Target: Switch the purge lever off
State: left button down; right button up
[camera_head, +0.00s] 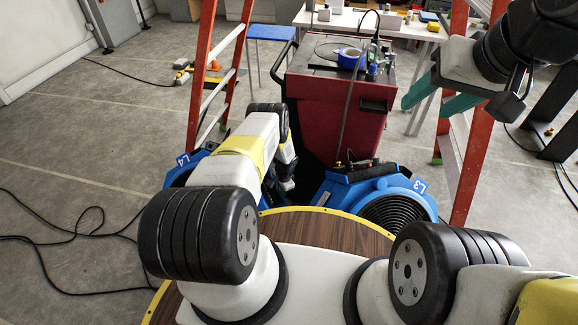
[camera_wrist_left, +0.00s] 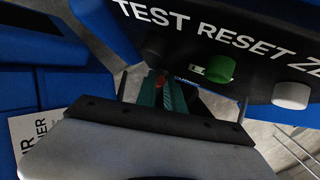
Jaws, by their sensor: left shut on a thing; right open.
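In the left wrist view, my left gripper (camera_wrist_left: 168,92) has its teal fingers close together beneath a dark control panel (camera_wrist_left: 190,50). A small reddish part (camera_wrist_left: 160,78), seemingly the purge lever, shows at the fingertips. Most of it is hidden, so its setting cannot be told. In the head view, my left arm reaches forward between the blue machines, and its gripper is mostly hidden behind the arm. My right gripper (camera_head: 438,98) is open and empty, raised at the upper right with its teal fingers apart.
The panel reads TEST and RESET and bears a green knob (camera_wrist_left: 219,69) and a white knob (camera_wrist_left: 291,95). Blue machines marked L4 (camera_head: 180,172) and L3 (camera_head: 345,188) flank a red cabinet (camera_head: 330,105). Orange ladders (camera_head: 203,60) stand either side. Cables (camera_head: 60,238) lie on the floor at left.

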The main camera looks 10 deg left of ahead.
pick_arm(q)
jog(key=shift+s+d+f+t, duration=0.25)
jog(key=shift+s+d+t, duration=0.1)
jog(key=shift+s, duration=0.1)
jog(key=shift+s+f+n+t+y, duration=0.25)
jog(key=shift+s+n+t+y, duration=0.2)
jog(key=shift+n+t+y, duration=0.2)
jog(key=shift+w+r, duration=0.1)
jog(key=c, duration=1.5)
grip_release()
jog(key=shift+w, duration=0.1)
jog(key=shift+o, duration=0.2)
jog(key=shift+w+r, duration=0.1)
jog(key=shift+r, duration=0.15)
